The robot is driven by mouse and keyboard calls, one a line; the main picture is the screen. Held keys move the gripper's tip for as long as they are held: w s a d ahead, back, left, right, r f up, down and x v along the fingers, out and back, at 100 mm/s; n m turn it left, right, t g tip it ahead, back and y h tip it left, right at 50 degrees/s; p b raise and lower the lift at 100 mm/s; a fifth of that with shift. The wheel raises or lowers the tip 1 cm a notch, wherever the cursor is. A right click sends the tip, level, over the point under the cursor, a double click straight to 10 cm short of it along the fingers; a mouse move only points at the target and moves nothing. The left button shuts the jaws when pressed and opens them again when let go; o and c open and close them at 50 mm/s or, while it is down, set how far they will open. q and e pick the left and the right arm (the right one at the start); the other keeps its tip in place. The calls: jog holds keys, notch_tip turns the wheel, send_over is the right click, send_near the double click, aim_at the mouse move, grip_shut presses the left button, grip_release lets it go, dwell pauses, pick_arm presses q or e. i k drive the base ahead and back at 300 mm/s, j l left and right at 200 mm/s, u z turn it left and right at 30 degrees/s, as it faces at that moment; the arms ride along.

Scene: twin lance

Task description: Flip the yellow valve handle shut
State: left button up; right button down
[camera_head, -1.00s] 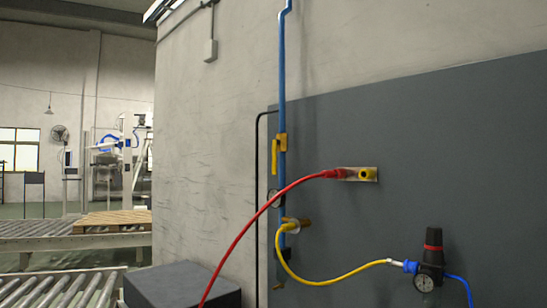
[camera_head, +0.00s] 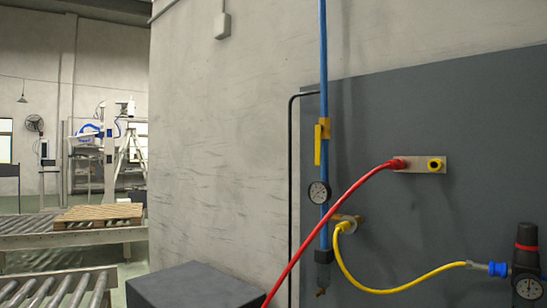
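The yellow valve handle (camera_head: 318,145) is on the blue vertical pipe (camera_head: 324,60) that runs down the wall. The handle hangs straight down, along the pipe's left side, below a yellow valve body (camera_head: 325,126). A round gauge (camera_head: 318,192) sits on the pipe below the handle. Neither of my grippers shows in the head view, so their state is hidden.
A red hose (camera_head: 340,203) runs from a wall plate (camera_head: 420,164) down past the pipe. A yellow hose (camera_head: 390,291) links the pipe to a black regulator (camera_head: 527,255). A dark box (camera_head: 195,288) stands at the lower left. Roller conveyors (camera_head: 60,290) lie further left.

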aim_at(318, 128)
jog(key=i+j, duration=0.15)
jog(key=j, duration=0.2)
jog(key=i+j, duration=0.15)
jog(key=j, duration=0.2)
jog(key=i+j, duration=0.2)
jog(key=j, duration=0.15)
jog(key=i+j+z, duration=0.1)
jog(key=j, duration=0.2)
jog(key=i+j, duration=0.2)
jog(key=j, duration=0.15)
jog(key=i+j, duration=0.15)
jog(key=j, duration=0.2)
